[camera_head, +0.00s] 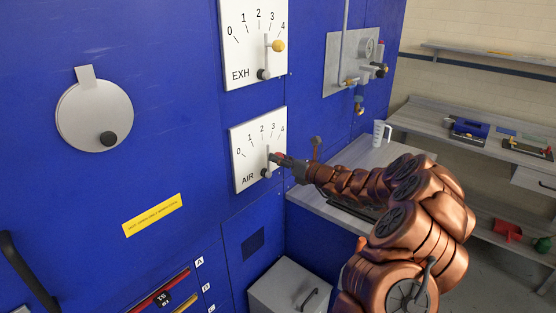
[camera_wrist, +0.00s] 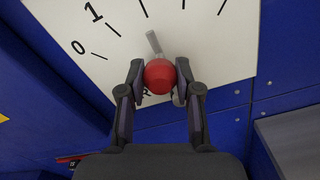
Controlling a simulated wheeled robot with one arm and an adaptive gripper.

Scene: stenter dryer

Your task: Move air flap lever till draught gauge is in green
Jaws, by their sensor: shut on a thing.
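The air flap lever (camera_head: 268,152) is a grey bar on the white AIR plate (camera_head: 245,133), marked 0 to 4. Its tip points near the 2 mark; it also shows in the wrist view (camera_wrist: 153,41). My gripper (camera_head: 278,159) is shut on the lever's red knob (camera_wrist: 159,76), one finger on each side. The lever's lower part is partly hidden behind the knob and fingers.
The EXH plate (camera_head: 254,43) with a yellow-knobbed lever (camera_head: 278,46) is just above. A round grey cover (camera_head: 94,115) and a yellow label (camera_head: 152,215) are to the left. A bench (camera_head: 335,208) with a white jug (camera_head: 381,133) stands at right, near my arm.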

